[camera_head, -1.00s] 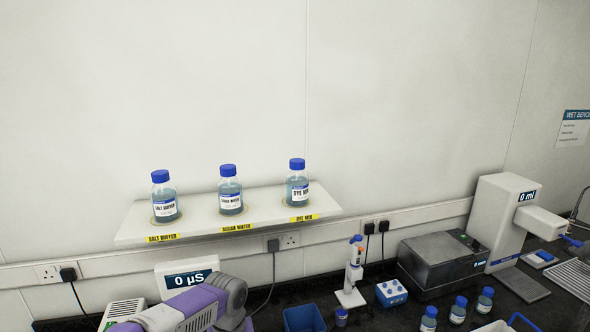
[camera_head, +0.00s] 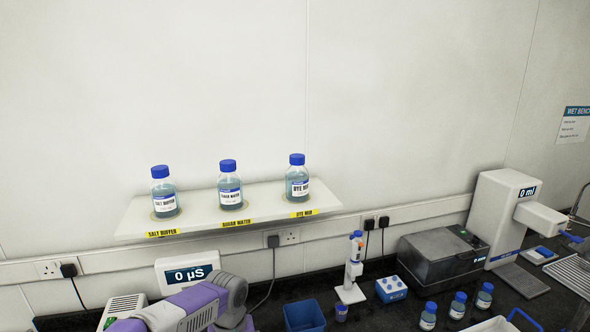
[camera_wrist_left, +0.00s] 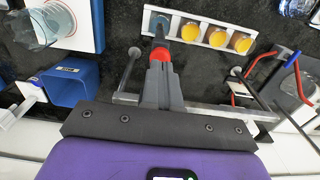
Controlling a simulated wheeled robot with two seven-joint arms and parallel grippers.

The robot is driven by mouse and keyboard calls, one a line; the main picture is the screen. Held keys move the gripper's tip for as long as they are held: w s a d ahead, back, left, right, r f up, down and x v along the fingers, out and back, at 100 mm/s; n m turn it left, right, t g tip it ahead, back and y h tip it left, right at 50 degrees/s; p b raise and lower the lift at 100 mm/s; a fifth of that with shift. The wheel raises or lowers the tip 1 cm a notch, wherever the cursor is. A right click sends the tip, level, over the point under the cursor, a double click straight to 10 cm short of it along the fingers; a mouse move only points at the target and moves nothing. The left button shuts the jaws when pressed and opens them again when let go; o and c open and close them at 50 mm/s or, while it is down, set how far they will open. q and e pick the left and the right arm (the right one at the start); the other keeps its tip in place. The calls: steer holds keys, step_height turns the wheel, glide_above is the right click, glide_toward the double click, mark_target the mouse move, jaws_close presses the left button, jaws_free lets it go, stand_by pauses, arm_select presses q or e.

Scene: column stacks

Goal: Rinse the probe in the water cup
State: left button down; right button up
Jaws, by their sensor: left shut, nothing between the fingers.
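In the left wrist view my left gripper (camera_wrist_left: 159,62) is shut, its dark grey fingers together over the dark bench. A red round part (camera_wrist_left: 160,54) shows at the fingers; I cannot tell whether it belongs to the probe. Just beyond the fingertips is a white strip (camera_wrist_left: 173,29) with several round wells, some orange and yellow. A clear glass vessel (camera_wrist_left: 43,24) shows at upper left; I cannot tell whether it is the water cup. In the head view the meter (camera_head: 188,274) reads 0 µS behind my purple left arm. My left gripper is below that picture. My right gripper is not seen.
A blue bin (camera_wrist_left: 70,82) lies left of my fingers in the wrist view. A red-handled wire rack (camera_wrist_left: 268,82) stands at right. In the head view, a shelf (camera_head: 200,222) holds three bottles, and a pipette stand (camera_head: 351,292) and a dark machine (camera_head: 444,262) stand on the bench.

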arm_select(q)
step_height(320, 180, up, 6)
steer(key=p, duration=0.4)
steer(key=shift+f, duration=0.25)
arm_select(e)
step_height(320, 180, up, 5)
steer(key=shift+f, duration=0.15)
